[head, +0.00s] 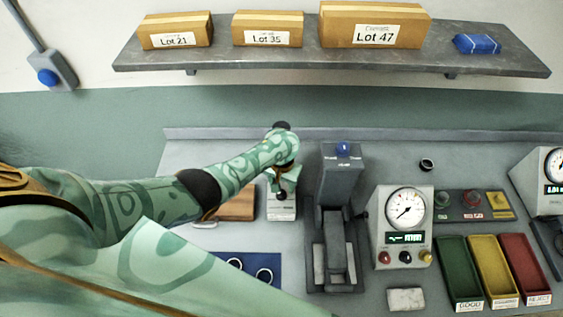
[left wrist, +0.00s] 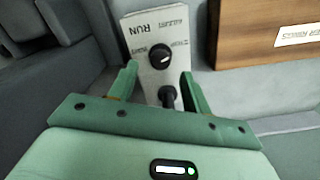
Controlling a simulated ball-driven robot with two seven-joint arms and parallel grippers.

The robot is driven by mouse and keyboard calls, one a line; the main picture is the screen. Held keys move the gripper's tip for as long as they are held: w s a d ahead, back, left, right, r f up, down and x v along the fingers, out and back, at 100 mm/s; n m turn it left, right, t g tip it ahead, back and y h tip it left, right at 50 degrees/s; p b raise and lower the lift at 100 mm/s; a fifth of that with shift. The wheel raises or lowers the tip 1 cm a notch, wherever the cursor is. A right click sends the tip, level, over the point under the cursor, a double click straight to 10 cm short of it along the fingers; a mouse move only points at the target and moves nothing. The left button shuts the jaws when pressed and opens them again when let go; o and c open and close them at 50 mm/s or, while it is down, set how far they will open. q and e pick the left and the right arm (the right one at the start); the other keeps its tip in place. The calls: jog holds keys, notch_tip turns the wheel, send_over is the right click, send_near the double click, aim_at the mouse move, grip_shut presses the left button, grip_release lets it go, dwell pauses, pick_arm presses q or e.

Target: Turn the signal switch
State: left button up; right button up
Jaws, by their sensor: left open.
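A small light-grey switch box (head: 282,208) stands on the bench left of the grey machine. In the left wrist view the box (left wrist: 148,28) shows a round black knob (left wrist: 160,57) with a white mark, a RUN label and other upside-down labels. A second black handle (left wrist: 168,96) is nearer my gripper. My left gripper (head: 283,182) is over the box. In the left wrist view its open fingers (left wrist: 158,82) lie on either side of the box's near end. Nothing is seen gripped, and contact cannot be told. My right gripper is out of view.
The tall grey machine (head: 340,180) with a blue knob (head: 343,149) stands close right of the box. A wooden box (head: 238,206) lies close left. A gauge unit (head: 403,225) and green, yellow and red trays (head: 459,262) are further right. A shelf (head: 300,60) hangs above.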

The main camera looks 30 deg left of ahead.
aim_at(282, 192)
pick_arm(q)
notch_tip(282, 192, up, 12)
jog(key=p, duration=0.4)
jog(key=shift+p, duration=0.4)
jog(key=shift+s, duration=0.1)
